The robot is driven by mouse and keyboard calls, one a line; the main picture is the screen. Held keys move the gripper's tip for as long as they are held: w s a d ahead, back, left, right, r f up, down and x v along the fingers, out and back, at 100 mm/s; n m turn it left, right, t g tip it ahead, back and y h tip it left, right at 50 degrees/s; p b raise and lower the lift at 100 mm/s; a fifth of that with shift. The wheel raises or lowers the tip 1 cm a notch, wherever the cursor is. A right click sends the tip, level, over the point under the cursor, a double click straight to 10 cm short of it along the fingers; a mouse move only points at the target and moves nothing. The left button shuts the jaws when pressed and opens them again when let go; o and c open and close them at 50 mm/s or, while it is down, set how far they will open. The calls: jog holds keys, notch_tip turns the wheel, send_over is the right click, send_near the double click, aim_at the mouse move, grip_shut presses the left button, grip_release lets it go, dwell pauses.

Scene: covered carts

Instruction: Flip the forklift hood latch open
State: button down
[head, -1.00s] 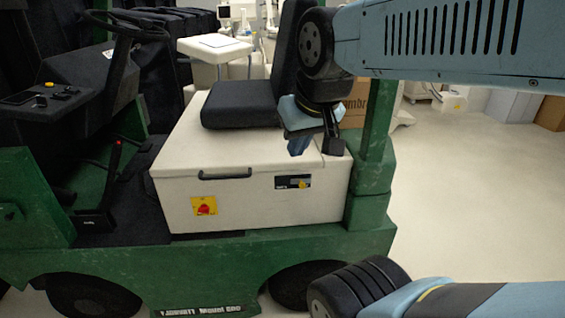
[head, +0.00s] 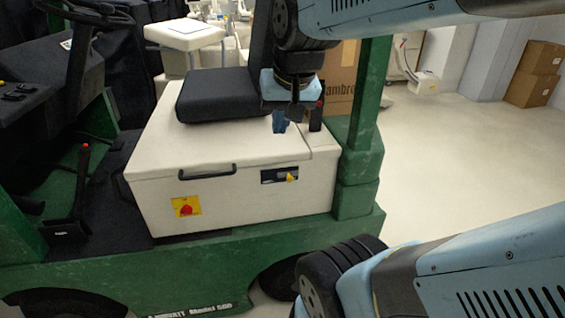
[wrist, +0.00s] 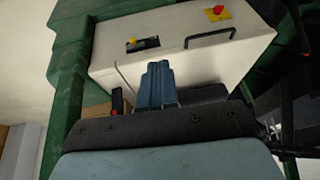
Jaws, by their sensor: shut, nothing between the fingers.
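The white forklift hood (head: 235,205) is closed under the black seat. On its front face, toward the right, a dark recessed plate (head: 268,176) carries a small yellow latch (head: 291,177). In the wrist view the latch (wrist: 152,42) lies beyond the fingertips. My gripper (head: 280,127) hangs over the hood top by the seat's right side, above and behind the latch. Its blue fingers are together and empty, pointing toward the hood in the wrist view (wrist: 158,65). They look apart from the latch.
A black handle (head: 207,172) and a red knob (head: 186,210) on a yellow plate are on the hood front. A black, red-topped post (head: 316,117) stands close to my gripper. The green pillar (head: 369,110) rises at right. Open floor lies right of the forklift.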

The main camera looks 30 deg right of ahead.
jog(key=w+d+f+m+g+y, duration=0.1)
jog(key=w+d+f+m+g, duration=0.1)
jog(key=w+d+f+m, duration=0.4)
jog(key=w+d+f+m+g+y, duration=0.1)
jog(key=w+d+f+m, duration=0.6)
jog(key=d+m, duration=0.6)
notch_tip(320, 180, down, 2)
jog(key=shift+f+m+g, duration=0.1)
jog(key=shift+m+g, duration=0.3)
jog(key=shift+m, duration=0.2)
jog(key=shift+w+d, duration=0.1)
send_near(289, 177)
jog(key=s+d+f, duration=0.2)
jog(key=d+f, duration=0.2)
jog(key=f, duration=0.1)
jog(key=shift+w+a+f, duration=0.3)
jog(key=shift+a, duration=0.2)
jog(key=shift+w+a+f, duration=0.3)
jog(key=shift+a+f, duration=0.05)
jog(key=shift+a, duration=0.2)
jog(key=shift+w+a+f, duration=0.3)
jog(key=shift+a, duration=0.2)
